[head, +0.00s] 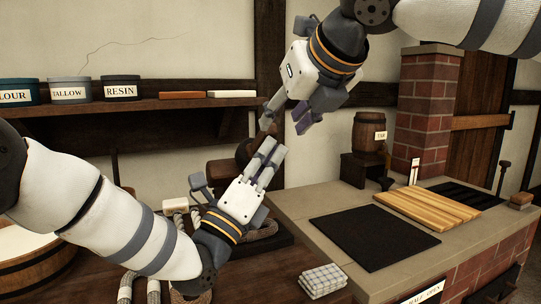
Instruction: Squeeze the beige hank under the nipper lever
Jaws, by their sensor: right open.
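My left gripper (275,147) reaches up and right over the bench; its two fingers lie close together, and the gap between them is unclear. My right gripper (284,126) hangs from above with its fingers apart and empty, close to the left fingertips in the picture. Pale beige rope (153,290) shows below my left forearm, partly hidden by it. Thicker grey-brown rope (263,235) lies on a dark base behind my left wrist. A grey block-like part (198,182) and a brown rounded part (222,172) stand behind my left gripper; I cannot tell which is the nipper lever.
A folded checked cloth (323,280) lies at the bench's front. Labelled tins (122,87) stand on the shelf. A wooden tub (35,265) is at far left.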

